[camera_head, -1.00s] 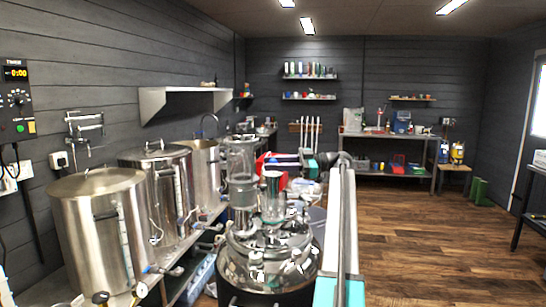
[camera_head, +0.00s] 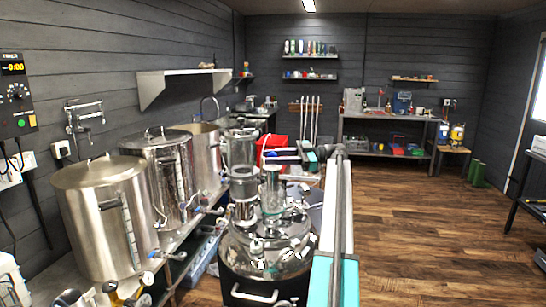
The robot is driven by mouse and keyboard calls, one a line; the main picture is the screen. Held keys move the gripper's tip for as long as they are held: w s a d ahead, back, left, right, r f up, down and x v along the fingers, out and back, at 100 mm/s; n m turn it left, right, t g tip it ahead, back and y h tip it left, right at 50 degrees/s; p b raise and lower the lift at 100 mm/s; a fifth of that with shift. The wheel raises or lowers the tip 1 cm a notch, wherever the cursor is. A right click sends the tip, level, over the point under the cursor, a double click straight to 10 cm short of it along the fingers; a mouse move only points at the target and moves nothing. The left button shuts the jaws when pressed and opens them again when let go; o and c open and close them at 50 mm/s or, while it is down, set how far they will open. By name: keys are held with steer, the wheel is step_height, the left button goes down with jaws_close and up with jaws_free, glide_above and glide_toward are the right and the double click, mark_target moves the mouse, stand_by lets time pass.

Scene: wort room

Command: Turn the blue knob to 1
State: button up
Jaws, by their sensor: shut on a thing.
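My gripper (camera_head: 267,157) is at the end of my arm, pointing left, beside the upper part of a clear glass column (camera_head: 240,152). The column rises from a steel vessel with a shiny domed lid (camera_head: 268,248) and dark sides. The jaws are closed, but the fingertips are small and what lies between them is hard to make out. I cannot make out the blue knob or its markings; it may be hidden at the fingers.
Several steel kettles (camera_head: 103,225) with valves stand on a bench at the left. A timer panel (camera_head: 17,95) hangs on the left wall. A red bucket (camera_head: 273,142) shows behind my gripper. A workbench (camera_head: 385,152) stands at the back. The wooden floor (camera_head: 430,220) at the right is clear.

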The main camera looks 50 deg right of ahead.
steer(key=shift+s+a+f, duration=0.15)
steer(key=shift+a+f, duration=0.15)
steer(key=o, duration=1.1)
steer(key=shift+a+r, duration=0.1)
steer(key=shift+c, duration=0.2)
steer(key=shift+r, duration=0.1)
steer(key=shift+r, duration=0.15)
steer(key=shift+r+p, duration=1.45)
steer(key=shift+r, duration=0.15)
steer(key=shift+s+a+b, duration=0.45)
steer(key=shift+s+a, duration=0.1)
steer(key=shift+s, duration=0.25)
steer(key=s+a+r+b, duration=0.1)
steer(key=s+a+b, duration=0.2)
steer(key=s+a, duration=0.6)
steer(key=shift+s+r+b, duration=0.2)
steer(key=shift+s+b, duration=0.2)
steer(key=shift+s, duration=0.4)
